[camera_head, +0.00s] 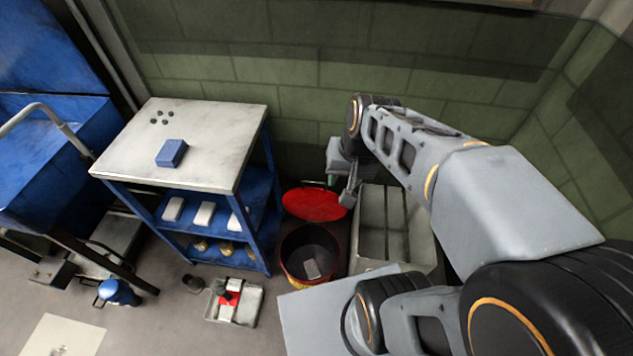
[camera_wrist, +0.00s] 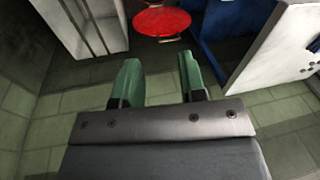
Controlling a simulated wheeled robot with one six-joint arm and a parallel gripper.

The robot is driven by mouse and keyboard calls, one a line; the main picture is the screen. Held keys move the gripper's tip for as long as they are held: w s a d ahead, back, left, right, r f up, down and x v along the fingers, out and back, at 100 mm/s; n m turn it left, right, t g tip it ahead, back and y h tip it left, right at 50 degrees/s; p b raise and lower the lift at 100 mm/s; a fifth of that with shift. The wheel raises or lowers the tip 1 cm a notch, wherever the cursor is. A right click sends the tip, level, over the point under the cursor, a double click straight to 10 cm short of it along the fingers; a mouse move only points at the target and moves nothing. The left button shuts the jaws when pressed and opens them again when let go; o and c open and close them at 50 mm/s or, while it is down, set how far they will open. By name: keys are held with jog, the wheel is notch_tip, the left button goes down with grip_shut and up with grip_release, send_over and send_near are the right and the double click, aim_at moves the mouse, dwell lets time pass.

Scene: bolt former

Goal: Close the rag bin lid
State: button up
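The red rag bin (camera_head: 291,279) stands on the floor beside the blue shelf unit, with its mouth uncovered and a pale piece inside. Its red round lid (camera_head: 312,205) is open, tipped back at the bin's rear side. The lid also shows in the wrist view (camera_wrist: 162,20), ahead of the fingertips. My gripper (camera_head: 342,190) hangs by the lid's right rear edge in the head view. In the wrist view my gripper (camera_wrist: 158,75) has its two green fingers spread with nothing between them. I cannot tell from the head view whether it touches the lid.
A grey divided crate (camera_head: 371,247) stands right of the bin. The blue shelf unit (camera_head: 262,165) with a pale top is on the left. The green block wall (camera_head: 310,72) is close behind.

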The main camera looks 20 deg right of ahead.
jog(key=w+d+f+m+g+y+b, duration=0.1)
jog(key=w+f+m+g+y+b, duration=0.1)
jog(key=w+f+m+y+b, duration=0.75)
jog(key=m+t+y+b, duration=0.65)
jog(key=m+b, duration=0.35)
jog(key=m, duration=0.2)
send_near(321, 183)
jog(key=shift+n+t+h, duration=0.25)
jog(key=shift+t+h, duration=0.1)
jog(key=shift+h, duration=0.15)
jog(key=b+x, duration=0.1)
jog(key=x, duration=0.9)
jog(key=shift+s+a+b, duration=0.1)
jog(key=shift+b, duration=0.25)
jog(key=shift+c, duration=0.3)
grip_shut()
